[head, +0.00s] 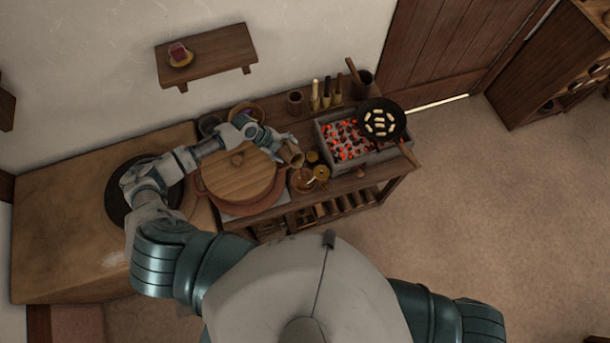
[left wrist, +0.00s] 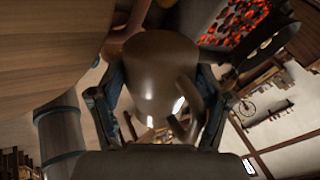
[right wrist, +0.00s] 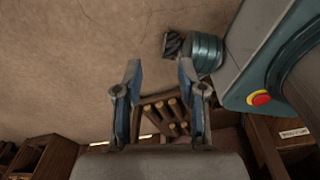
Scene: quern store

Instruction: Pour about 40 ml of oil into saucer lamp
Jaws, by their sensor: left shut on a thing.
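My left gripper (head: 277,143) is shut on a small brown jug (head: 291,154). The jug also shows in the left wrist view (left wrist: 158,72), glossy, with a handle, between both fingers. In the head view it looks tilted, above the counter just right of the big wooden lid. Below it stands a reddish-brown saucer (head: 302,181) with a pale bit at its edge, which looks like the saucer lamp. The jug is apart from it. I cannot make out any oil or stream. My right gripper (right wrist: 160,78) is open and empty, away from the counter; it is outside the head view.
A large pot with a wooden lid (head: 240,178) stands left of the saucer. Small yellowish round pots (head: 321,172) sit right beside it. A brazier of glowing coals (head: 348,141) and a black pan (head: 383,122) are farther right. A wall shelf (head: 207,57) hangs behind.

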